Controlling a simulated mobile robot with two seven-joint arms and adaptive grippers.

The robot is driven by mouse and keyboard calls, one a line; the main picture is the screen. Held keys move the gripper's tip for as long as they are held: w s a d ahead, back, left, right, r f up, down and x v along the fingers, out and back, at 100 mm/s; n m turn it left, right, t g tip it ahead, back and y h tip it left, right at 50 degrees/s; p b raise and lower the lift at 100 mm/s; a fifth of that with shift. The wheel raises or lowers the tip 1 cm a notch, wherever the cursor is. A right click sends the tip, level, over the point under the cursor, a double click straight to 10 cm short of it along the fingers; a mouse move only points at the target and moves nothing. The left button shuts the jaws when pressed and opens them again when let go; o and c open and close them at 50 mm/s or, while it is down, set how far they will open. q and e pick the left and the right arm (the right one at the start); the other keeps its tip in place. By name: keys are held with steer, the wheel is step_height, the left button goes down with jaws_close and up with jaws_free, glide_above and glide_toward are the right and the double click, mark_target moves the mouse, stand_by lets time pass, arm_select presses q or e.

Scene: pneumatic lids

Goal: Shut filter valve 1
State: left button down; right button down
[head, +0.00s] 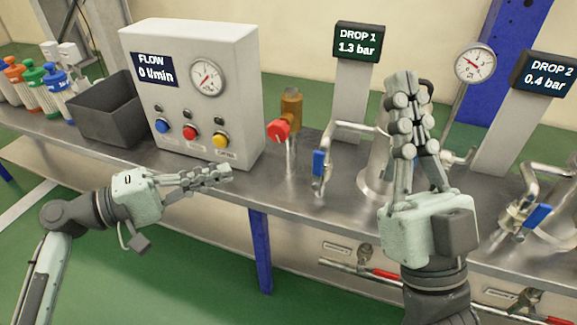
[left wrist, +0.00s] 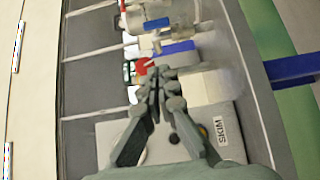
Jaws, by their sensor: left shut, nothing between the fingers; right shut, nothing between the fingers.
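A valve with a blue handle (head: 320,163) sits on a bent steel pipe near the DROP 1 display (head: 358,42), which reads 1.3 bar. The handle hangs roughly along the downward pipe. A second blue-handled valve (head: 538,215) is at the far right, near the DROP 2 display (head: 545,75) reading 0.4 bar; its handle is tilted. I cannot read a label on either valve. My left gripper (head: 228,172) is shut and empty, left of the first blue handle, in front of the control box. My right gripper (head: 402,77) is shut, empty and raised, hiding part of a steel housing.
The control box (head: 140,105) shows FLOW 0 l/min, a gauge and coloured buttons. A red knob (head: 279,130) on a brass fitting stands between the box and the first valve. A dark bin (head: 100,115) and bottles are left. Red-handled valves (head: 388,275) are below the bench.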

arm_select(q)
steer(key=shift+r, duration=0.15)
arm_select(e)
steer(key=shift+s+r, duration=0.1)
arm_select(q)
glide_toward(318, 163)
steer(key=w+d, duration=0.4)
steer(key=w, duration=0.1)
steer(key=shift+s+d, duration=0.3)
steer(key=shift+s, duration=0.05)
arm_select(e)
steer(key=shift+s+d+r+t, duration=0.15)
steer(key=shift+s+t, duration=0.05)
steer(key=shift+t, duration=0.1)
steer(key=shift+w, duration=0.1)
